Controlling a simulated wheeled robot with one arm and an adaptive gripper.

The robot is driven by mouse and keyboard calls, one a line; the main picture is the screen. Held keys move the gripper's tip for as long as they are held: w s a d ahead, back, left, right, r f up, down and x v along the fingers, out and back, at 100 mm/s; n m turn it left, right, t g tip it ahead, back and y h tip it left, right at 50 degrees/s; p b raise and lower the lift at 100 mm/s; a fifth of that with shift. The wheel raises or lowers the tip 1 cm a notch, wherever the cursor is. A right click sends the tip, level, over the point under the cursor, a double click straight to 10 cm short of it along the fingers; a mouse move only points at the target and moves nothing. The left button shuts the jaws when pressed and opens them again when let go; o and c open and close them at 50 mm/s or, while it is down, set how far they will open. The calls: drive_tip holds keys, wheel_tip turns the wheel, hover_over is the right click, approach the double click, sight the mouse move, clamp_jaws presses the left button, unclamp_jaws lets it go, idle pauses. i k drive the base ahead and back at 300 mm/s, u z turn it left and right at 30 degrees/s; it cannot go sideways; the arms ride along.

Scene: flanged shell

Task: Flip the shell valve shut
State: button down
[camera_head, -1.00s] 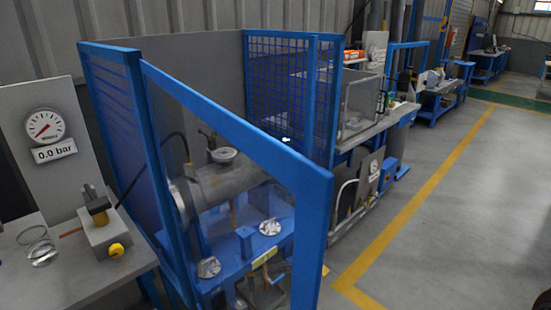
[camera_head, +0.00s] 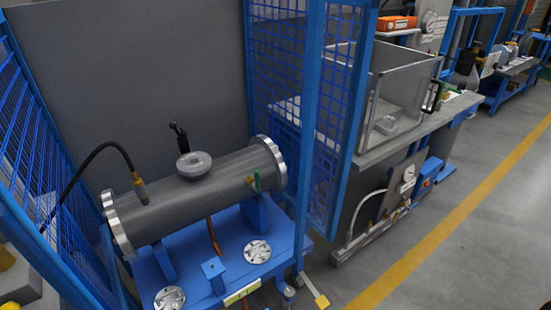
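The flanged shell (camera_head: 200,190) is a grey horizontal cylinder with a bright bolted flange at each end. It rests on blue saddles on a blue stand (camera_head: 230,245). A round capped nozzle (camera_head: 194,164) with a black upright part (camera_head: 180,137) is on top. A black hose (camera_head: 85,165) joins a brass fitting (camera_head: 140,190) at the left. My gripper is not in view.
Blue mesh guard panels (camera_head: 50,150) stand left and right (camera_head: 285,75) of the shell, with a grey wall (camera_head: 140,70) behind. A bench with a clear box (camera_head: 400,95) is to the right. Open floor (camera_head: 500,220) lies right of the yellow line (camera_head: 450,225).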

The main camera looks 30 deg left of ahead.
sight(256, 185)
drive_tip(key=i, duration=0.55)
drive_tip(key=u, duration=3.75)
drive_tip(key=i, duration=0.5)
